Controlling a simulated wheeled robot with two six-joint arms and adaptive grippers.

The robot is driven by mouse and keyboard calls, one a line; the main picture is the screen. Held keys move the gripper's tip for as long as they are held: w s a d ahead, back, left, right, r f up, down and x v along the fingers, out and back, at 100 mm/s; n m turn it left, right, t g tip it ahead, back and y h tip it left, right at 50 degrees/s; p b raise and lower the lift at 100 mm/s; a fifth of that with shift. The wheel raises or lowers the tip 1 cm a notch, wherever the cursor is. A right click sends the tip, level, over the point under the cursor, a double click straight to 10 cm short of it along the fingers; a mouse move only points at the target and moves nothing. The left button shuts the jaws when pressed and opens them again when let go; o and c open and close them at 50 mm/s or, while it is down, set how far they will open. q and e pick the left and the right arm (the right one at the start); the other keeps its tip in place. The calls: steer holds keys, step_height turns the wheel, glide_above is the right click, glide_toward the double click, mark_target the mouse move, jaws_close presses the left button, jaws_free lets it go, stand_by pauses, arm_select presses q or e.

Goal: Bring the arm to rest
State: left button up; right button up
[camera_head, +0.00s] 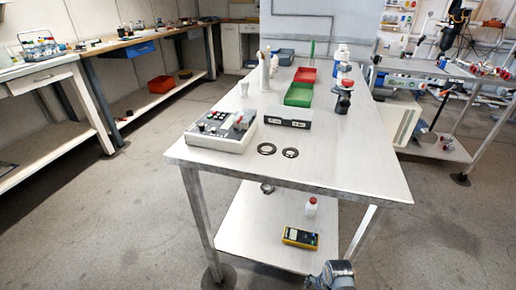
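A grey, rounded metal joint (335,275), which looks like part of one of my arms, shows at the bottom edge of the head view, right of the middle. It is low, in front of the table's lower shelf. No gripper fingers show in the head view, so neither my left nor my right gripper can be seen. The rest of that arm is outside the picture. I cannot tell which arm it belongs to.
A white table (340,180) stands ahead, bearing a control box (222,130), two black rings, a red tray (305,75) and a green tray (299,94). A yellow meter (300,237) lies on its lower shelf. Open floor lies on both sides.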

arm_select(q)
steer(key=s+a+p, duration=0.2)
steer(key=s+p, duration=0.7)
steer(key=p, duration=0.4)
steer(key=s+a+f+p, duration=0.1)
steer(key=s+a+p, duration=0.1)
steer(key=s+p, duration=0.6)
steer(key=p, duration=0.4)
steer(key=shift+s+a+f+y+p, duration=0.15)
steer(key=shift+s+a+y+p, duration=0.15)
steer(key=shift+s+y+p, duration=0.1)
arm_select(e)
steer(key=s+d+n, duration=0.3)
steer(key=s+n, duration=0.2)
steer(key=s, duration=0.9)
steer(key=s+d+n, duration=0.4)
steer(key=s+n, duration=0.1)
steer(key=s, duration=0.9)
steer(key=shift+f+h, duration=0.35)
steer(key=shift+h, duration=0.05)
